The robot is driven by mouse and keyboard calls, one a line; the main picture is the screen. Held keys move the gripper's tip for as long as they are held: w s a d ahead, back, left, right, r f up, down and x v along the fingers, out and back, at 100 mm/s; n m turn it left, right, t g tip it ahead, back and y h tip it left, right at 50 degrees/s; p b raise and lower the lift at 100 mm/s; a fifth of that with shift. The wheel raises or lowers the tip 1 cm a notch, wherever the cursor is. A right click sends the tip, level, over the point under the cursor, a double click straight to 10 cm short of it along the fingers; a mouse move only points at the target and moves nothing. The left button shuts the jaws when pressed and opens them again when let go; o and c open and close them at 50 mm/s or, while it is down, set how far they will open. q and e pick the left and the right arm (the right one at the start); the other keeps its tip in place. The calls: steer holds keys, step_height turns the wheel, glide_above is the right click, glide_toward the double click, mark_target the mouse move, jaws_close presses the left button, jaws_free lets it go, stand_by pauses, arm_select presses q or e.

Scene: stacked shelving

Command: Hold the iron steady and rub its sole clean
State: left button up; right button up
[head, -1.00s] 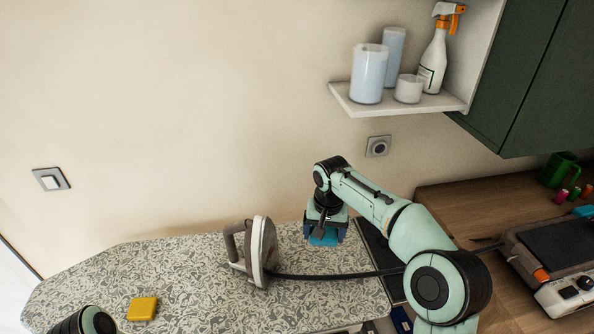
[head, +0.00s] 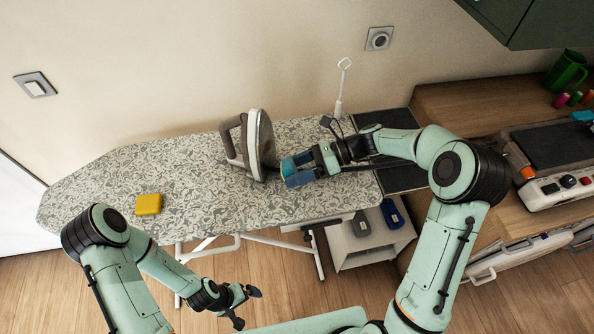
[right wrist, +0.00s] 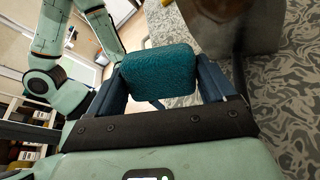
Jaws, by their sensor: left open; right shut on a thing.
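The iron (head: 256,139) stands upright on its heel on the patterned ironing board (head: 185,187), its sole facing right. My right gripper (head: 290,170) is shut on a teal pad (right wrist: 158,72), held just right of the iron's sole near its lower part. The pad's blue edge also shows in the head view (head: 288,166). Whether it touches the sole is unclear. In the right wrist view the blurred iron (right wrist: 235,25) is close at the top. My left gripper (head: 248,306) is open and empty, low in front of the board, well away from the iron.
A yellow block (head: 148,204) lies on the board's left part. A dark cord runs right from the iron. A white stand (head: 340,95) with a thin rod rises behind the board. A wooden counter (head: 450,100) with a grey appliance (head: 555,150) stands at right.

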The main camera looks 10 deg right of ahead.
steer(key=w+d+f+m+t+y, duration=0.1)
steer(key=w+d+m+t, duration=0.2)
steer(key=d+m+t, duration=0.5)
steer(key=w+a+n+t, duration=0.1)
steer(key=w+a, duration=0.2)
steer(key=a, duration=0.5)
steer(key=shift+a+n+t, duration=0.3)
steer(key=shift+n, duration=0.1)
